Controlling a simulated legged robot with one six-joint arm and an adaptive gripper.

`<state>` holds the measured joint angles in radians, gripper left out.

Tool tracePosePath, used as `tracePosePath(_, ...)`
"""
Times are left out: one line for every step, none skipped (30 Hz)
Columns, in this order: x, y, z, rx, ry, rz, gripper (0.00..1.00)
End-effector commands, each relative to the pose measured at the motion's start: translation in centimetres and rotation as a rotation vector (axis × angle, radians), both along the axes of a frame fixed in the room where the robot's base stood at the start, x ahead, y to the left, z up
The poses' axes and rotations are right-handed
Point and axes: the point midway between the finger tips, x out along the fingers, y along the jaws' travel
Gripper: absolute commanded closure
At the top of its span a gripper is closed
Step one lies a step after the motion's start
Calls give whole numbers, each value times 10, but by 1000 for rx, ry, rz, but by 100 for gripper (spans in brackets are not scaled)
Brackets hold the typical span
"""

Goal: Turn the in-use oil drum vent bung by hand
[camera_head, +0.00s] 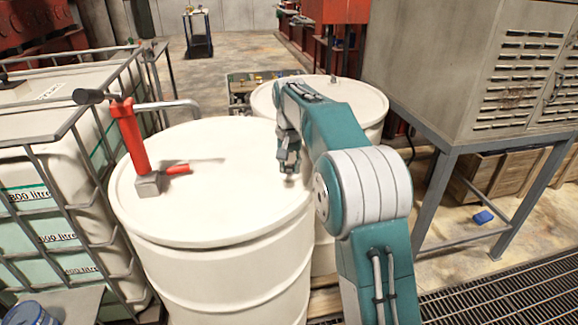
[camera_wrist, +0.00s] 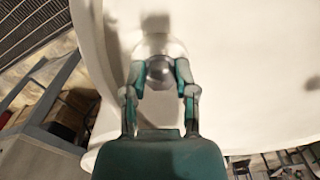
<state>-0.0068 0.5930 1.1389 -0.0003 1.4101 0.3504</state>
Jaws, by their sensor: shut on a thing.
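The front oil drum (camera_head: 228,225) is white, and a red hand pump (camera_head: 138,140) stands on the left of its lid. My gripper (camera_head: 289,168) points down at the right side of this lid, near the rim. In the wrist view my gripper (camera_wrist: 160,82) has its two fingers on either side of a small round grey bung (camera_wrist: 160,70) and is shut on it. The bung sits on the white drum lid (camera_wrist: 235,90). In the head view the bung is mostly hidden by the fingers.
A second white drum (camera_head: 345,105) stands behind, partly covered by my arm. A caged white tank (camera_head: 45,190) is at the left. A grey louvred cabinet (camera_head: 470,70) on a metal stand is at the right. A blue object (camera_head: 483,217) lies under it.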

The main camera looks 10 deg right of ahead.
Motion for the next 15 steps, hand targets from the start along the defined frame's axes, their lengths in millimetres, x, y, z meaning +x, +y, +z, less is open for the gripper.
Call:
tracePosePath(1, 0, -3, 1, 0, 44, 100)
tracePosePath(1, 0, -3, 1, 0, 73, 100)
tracePosePath(1, 0, -3, 1, 0, 111, 100)
tracePosePath(1, -1, -3, 1, 0, 139, 100)
tracePosePath(1, -1, -3, 1, 0, 168, 100)
tracePosePath(1, -1, -3, 1, 0, 206, 100)
tracePosePath(1, -1, -2, 1, 0, 234, 100)
tracePosePath(1, -1, -2, 1, 0, 262, 100)
tracePosePath(1, -1, -2, 1, 0, 301, 100)
tracePosePath(1, -2, -2, 1, 0, 329, 100)
tracePosePath(1, -2, -2, 1, 0, 357, 100)
tracePosePath(1, -2, -2, 1, 0, 396, 100)
tracePosePath(1, -2, -2, 1, 0, 424, 100)
tracePosePath(1, -2, -2, 1, 0, 452, 100)
tracePosePath(1, -2, -2, 1, 0, 491, 100)
